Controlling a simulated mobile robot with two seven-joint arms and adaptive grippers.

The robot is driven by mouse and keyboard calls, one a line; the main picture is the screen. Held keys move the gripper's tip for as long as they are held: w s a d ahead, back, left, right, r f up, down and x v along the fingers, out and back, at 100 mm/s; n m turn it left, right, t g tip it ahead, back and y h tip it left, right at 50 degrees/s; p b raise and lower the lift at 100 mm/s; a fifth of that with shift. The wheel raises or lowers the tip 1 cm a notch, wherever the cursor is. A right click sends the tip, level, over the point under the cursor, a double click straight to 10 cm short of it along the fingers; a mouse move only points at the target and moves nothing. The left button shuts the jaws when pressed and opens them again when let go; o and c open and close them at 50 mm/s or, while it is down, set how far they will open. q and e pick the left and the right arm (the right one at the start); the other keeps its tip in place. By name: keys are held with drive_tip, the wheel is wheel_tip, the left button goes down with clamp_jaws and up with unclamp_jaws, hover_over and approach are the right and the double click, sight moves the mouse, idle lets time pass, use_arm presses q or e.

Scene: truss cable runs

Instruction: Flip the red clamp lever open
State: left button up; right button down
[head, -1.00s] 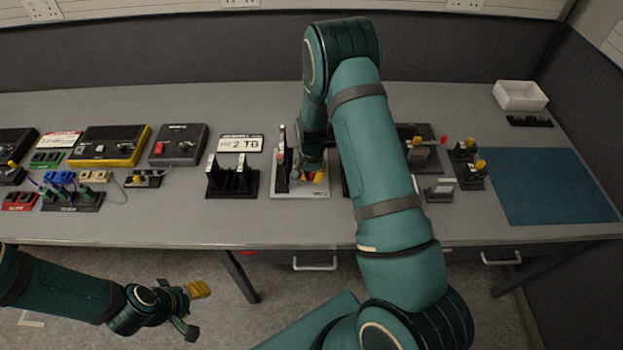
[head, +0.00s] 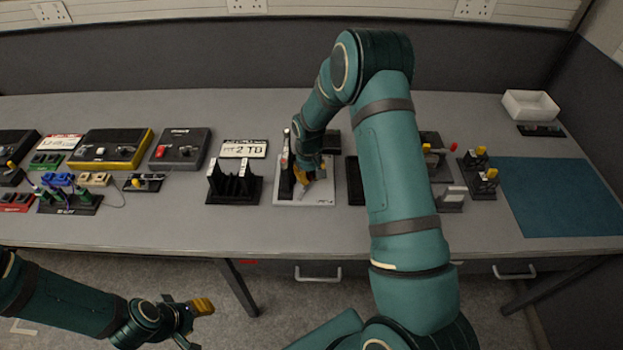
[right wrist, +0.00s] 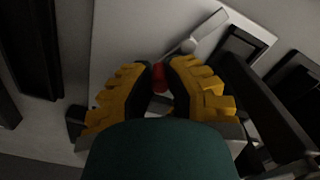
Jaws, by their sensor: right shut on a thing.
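The red clamp lever (right wrist: 160,77) shows as a small red piece between the fingertips in the right wrist view. It sits over a pale plate (right wrist: 118,38), which is also the white plate (head: 321,195) near the bench's middle in the head view. My right gripper (right wrist: 160,74) is shut on the lever, with one yellow finger on each side. In the head view my right gripper (head: 307,176) is low over the plate and hides most of the lever. My left gripper (head: 193,322) is open and empty, in front of the bench edge.
A black slotted holder (head: 234,187) stands left of the plate. A black upright (head: 287,178) rises at the plate's left side. Small fixtures (head: 478,175) stand to the right, before a bare blue mat (head: 560,197). The bench front strip is clear.

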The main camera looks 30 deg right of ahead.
drive_tip(key=shift+w+a+n, duration=0.1)
drive_tip(key=shift+w+n, duration=0.05)
drive_tip(key=shift+n, duration=0.35)
idle(0.3)
drive_tip(key=c, duration=0.9)
unclamp_jaws()
wheel_tip(320, 180, up, 12)
